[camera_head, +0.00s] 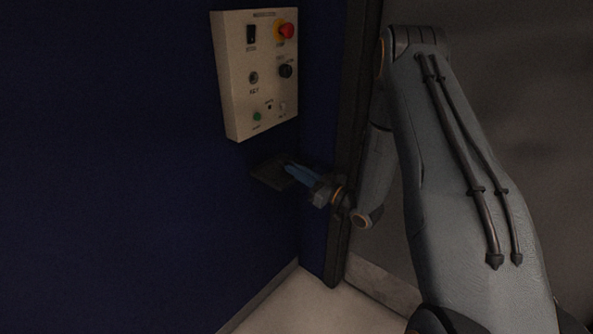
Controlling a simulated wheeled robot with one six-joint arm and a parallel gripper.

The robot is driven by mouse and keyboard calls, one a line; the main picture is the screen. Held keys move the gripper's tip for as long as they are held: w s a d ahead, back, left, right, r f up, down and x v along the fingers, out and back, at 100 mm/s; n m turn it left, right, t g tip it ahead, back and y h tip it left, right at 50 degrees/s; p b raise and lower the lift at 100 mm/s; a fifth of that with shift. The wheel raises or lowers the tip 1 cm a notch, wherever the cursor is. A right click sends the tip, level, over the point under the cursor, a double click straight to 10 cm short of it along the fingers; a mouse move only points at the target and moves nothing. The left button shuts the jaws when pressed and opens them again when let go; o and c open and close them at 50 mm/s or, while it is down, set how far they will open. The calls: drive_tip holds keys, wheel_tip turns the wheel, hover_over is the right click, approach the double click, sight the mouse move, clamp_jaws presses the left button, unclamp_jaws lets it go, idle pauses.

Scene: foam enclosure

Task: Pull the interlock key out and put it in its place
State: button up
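A pale control panel (238,95) is mounted on the dark blue wall. A round key switch (253,78) sits at its left middle, above a label that seems to read KEY. No key can be made out in it at this size. A small dark tray or shelf (266,178) juts from the wall below the panel. My gripper (289,170) has blue fingers and is at the right part of this tray, below the panel. Its fingertips overlap the tray in the picture; I cannot tell whether they touch it or hold anything.
The panel also bears a red stop button (286,31) on yellow, a black rocker switch (251,34), a black knob (286,71) and a green button (257,117). A dark vertical post (340,235) stands right of the panel, close to my arm. Pale floor (300,305) below is clear.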

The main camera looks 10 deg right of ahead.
drive_tip(key=o, duration=0.5)
